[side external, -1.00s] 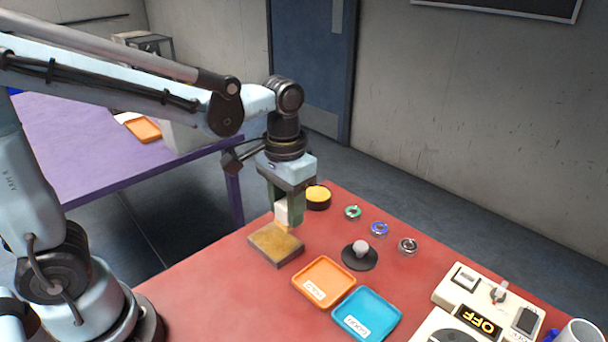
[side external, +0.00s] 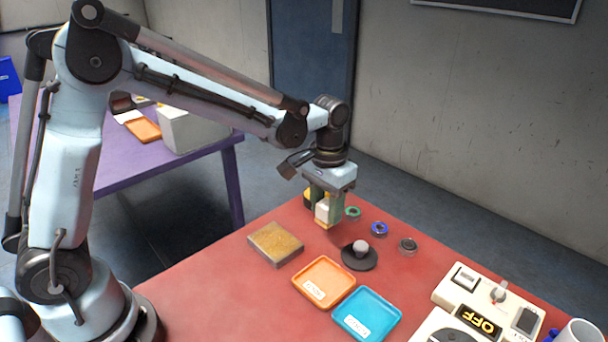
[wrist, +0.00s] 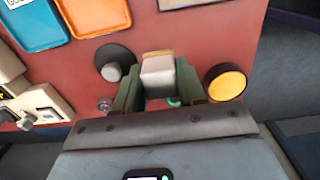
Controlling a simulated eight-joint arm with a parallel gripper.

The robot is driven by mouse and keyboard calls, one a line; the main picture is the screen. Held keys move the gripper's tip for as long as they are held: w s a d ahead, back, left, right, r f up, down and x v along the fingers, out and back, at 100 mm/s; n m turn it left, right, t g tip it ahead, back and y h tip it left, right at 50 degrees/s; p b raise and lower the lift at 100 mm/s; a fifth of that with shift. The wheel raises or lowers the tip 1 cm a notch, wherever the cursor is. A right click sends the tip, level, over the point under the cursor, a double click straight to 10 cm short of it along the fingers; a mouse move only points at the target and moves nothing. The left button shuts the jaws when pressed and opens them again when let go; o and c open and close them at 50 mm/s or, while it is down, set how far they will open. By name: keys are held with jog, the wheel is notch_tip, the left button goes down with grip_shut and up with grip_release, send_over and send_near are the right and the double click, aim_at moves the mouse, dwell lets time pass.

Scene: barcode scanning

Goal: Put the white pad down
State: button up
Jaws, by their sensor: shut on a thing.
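My gripper (side external: 323,205) is shut on the white pad (side external: 322,213), a small pale block with a tan edge. It holds the pad above the red table, behind the black disc with the grey knob (side external: 359,254). In the wrist view the white pad (wrist: 158,73) sits between the two green fingers of my gripper (wrist: 157,85). Whether the pad's underside touches anything is hidden. A tan-topped square block (side external: 275,243) lies on the table to the left, apart from the gripper.
A round yellow-topped black pot (wrist: 227,82) stands close beside the gripper. Small rings, green (side external: 352,213), blue (side external: 380,229) and dark (side external: 408,245), lie to the right. Orange (side external: 323,282) and blue (side external: 366,313) trays are in front. A cream device (side external: 470,310) reads OFF.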

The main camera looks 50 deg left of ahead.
aim_at(324, 219)
jog(key=shift+w+a+f, duration=0.5)
jog(key=shift+a, duration=0.15)
jog(key=shift+a+f, duration=0.1)
jog(key=shift+f, duration=1.95)
jog(key=shift+f, duration=0.1)
jog(key=o, duration=1)
